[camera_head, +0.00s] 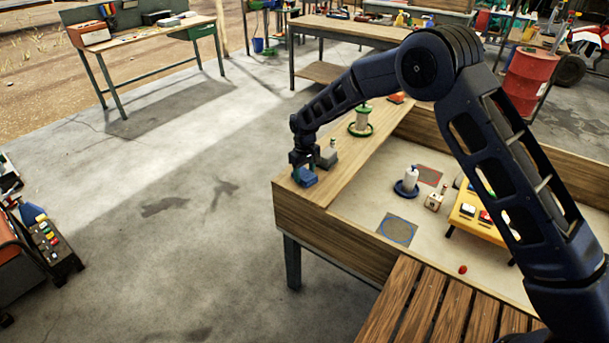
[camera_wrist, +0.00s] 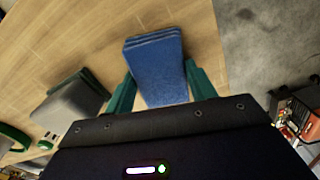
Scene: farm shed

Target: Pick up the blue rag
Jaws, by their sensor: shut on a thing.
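The blue rag (camera_head: 307,178) is a small folded block of cloth at the left corner of the wooden ledge in the head view. In the wrist view the blue rag (camera_wrist: 158,72) lies between the two green fingers of my gripper (camera_wrist: 160,88). My gripper (camera_head: 304,168) reaches down from above and is shut on the rag. I cannot tell whether the rag still touches the wood. The far ends of the fingers are partly hidden by the rag.
A grey block-like item (camera_head: 328,155) stands close beside my gripper; it also shows in the wrist view (camera_wrist: 75,105). A green-based feeder (camera_head: 361,122) stands farther along the ledge (camera_head: 345,165).

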